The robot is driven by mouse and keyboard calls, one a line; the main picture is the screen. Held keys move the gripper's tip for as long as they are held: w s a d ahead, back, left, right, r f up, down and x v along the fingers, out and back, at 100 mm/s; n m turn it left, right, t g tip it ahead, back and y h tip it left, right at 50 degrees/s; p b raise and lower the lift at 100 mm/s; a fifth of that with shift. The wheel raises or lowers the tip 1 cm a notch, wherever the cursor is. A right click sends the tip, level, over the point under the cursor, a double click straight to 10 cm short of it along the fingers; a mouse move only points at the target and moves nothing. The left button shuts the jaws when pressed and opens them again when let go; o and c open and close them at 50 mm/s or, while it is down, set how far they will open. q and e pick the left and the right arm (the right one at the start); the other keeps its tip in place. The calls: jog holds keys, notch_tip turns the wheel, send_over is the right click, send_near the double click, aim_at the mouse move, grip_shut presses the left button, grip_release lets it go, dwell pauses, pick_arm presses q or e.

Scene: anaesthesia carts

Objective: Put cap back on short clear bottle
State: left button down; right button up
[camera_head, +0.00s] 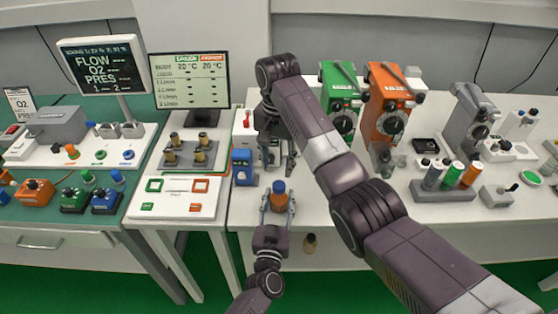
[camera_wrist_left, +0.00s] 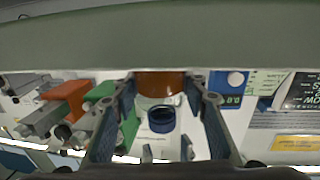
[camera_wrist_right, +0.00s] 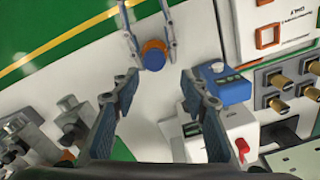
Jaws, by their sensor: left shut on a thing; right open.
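An orange-brown bottle (camera_head: 278,203) with a blue cap (camera_head: 279,187) on top stands between the fingers of my left gripper (camera_head: 278,196), which is shut on it near the table's front edge. The left wrist view shows the orange-brown body (camera_wrist_left: 160,83) and the round blue top (camera_wrist_left: 162,118). The right wrist view looks down on the blue cap (camera_wrist_right: 152,60); it sits over the bottle, but how firmly I cannot tell. My right gripper (camera_head: 277,163) is open and empty, just beyond and above the bottle. Its fingers flank the lower part of the right wrist view (camera_wrist_right: 160,82).
A blue box (camera_head: 243,167) stands close left of the grippers. Green (camera_head: 340,100) and orange (camera_head: 389,105) vaporizers stand behind to the right.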

aim_at(279, 185)
jog(key=n, duration=0.3)
jog(key=r+n, duration=0.1)
jog(key=n, duration=0.2)
jog(key=shift+w, duration=0.1)
jog(key=n, duration=0.6)
jog(key=shift+r, duration=0.2)
jog(key=n, duration=0.6)
jog(key=shift+s+d+r, duration=0.1)
jog(key=shift+s+d, duration=0.05)
jog(key=shift+s, duration=0.1)
jog(key=n, duration=0.4)
jog(key=shift+s+d+n, duration=0.15)
jog(key=shift+s+n, duration=0.05)
jog(key=shift+n, duration=0.2)
jog(key=shift+f, duration=4.05)
